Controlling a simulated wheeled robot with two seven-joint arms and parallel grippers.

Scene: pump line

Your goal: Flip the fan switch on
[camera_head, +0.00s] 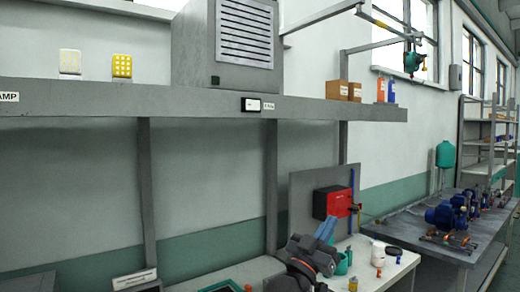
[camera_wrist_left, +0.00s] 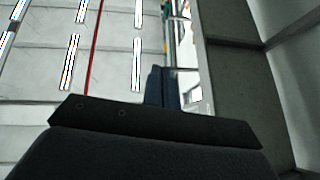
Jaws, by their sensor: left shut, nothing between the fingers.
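A grey fan box with a louvred front (camera_head: 246,35) stands on the long grey shelf (camera_head: 190,103). A small white rocker-like switch in a dark frame (camera_head: 251,104) sits on the shelf's front edge below the box, with a small label (camera_head: 269,105) too small to read beside it. My left gripper (camera_head: 328,225) is low at the right of the switch, well below the shelf and apart from it. Its blue fingers are shut and empty, pointing up; they also show in the left wrist view (camera_wrist_left: 158,86). The switch's position cannot be told. My right gripper is not in view.
A white plate (camera_head: 70,62) and a yellow plate (camera_head: 122,67) are on the wall above the shelf. Grey posts (camera_head: 271,185) hold up the shelf. A red box (camera_head: 327,203) is mounted behind my left gripper.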

